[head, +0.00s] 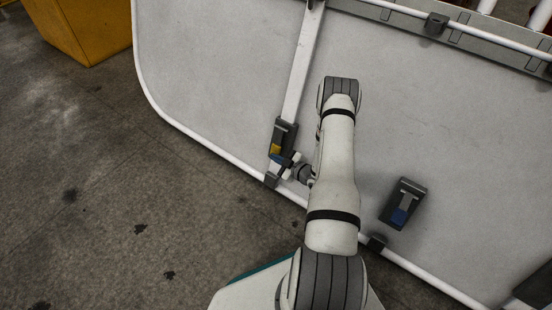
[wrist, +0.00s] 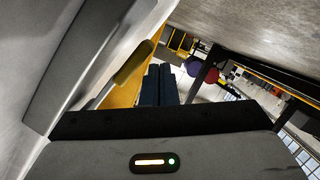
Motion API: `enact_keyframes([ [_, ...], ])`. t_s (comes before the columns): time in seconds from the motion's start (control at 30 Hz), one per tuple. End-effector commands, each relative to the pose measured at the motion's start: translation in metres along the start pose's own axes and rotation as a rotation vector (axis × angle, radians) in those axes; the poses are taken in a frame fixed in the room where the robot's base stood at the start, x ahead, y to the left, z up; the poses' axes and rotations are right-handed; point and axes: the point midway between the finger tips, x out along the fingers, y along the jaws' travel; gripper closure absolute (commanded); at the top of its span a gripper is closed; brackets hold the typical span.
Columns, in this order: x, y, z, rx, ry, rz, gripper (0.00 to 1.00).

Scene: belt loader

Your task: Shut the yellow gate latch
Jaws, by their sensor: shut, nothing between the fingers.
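The yellow gate latch (head: 276,149) sits on a dark grey housing (head: 286,129) at the lower end of a white post on the pale panel. In the wrist view its yellow handle (wrist: 134,62) lies tilted, just left of my fingers. My gripper (head: 279,158) is at the lower end of the latch, close beside the yellow part. Its dark fingers (wrist: 159,84) are together with nothing between them. I cannot tell whether they touch the handle. The gripper partly hides the lower end of the latch in the head view.
A second latch with a blue part (head: 398,216) is on the panel to the right of my arm. A white rail (head: 182,127) edges the panel. A yellow box (head: 80,30) stands at the upper left. The floor at lower left is clear.

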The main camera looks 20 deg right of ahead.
Motion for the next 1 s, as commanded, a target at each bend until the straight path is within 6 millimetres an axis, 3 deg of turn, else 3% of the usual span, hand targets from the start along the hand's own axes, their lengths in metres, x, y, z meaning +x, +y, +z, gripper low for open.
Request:
enact_keyframes([
  [0.17, -0.003, -0.022, -0.028, 0.001, 0.002, -0.008, 1.0],
  [0.4, -0.06, -0.029, -0.022, 0.003, -0.002, -0.001, 1.0],
  [0.6, -0.089, -0.036, -0.018, 0.0, 0.001, -0.005, 1.0],
  [1.0, -0.1, -0.039, -0.017, -0.002, 0.003, -0.007, 1.0],
])
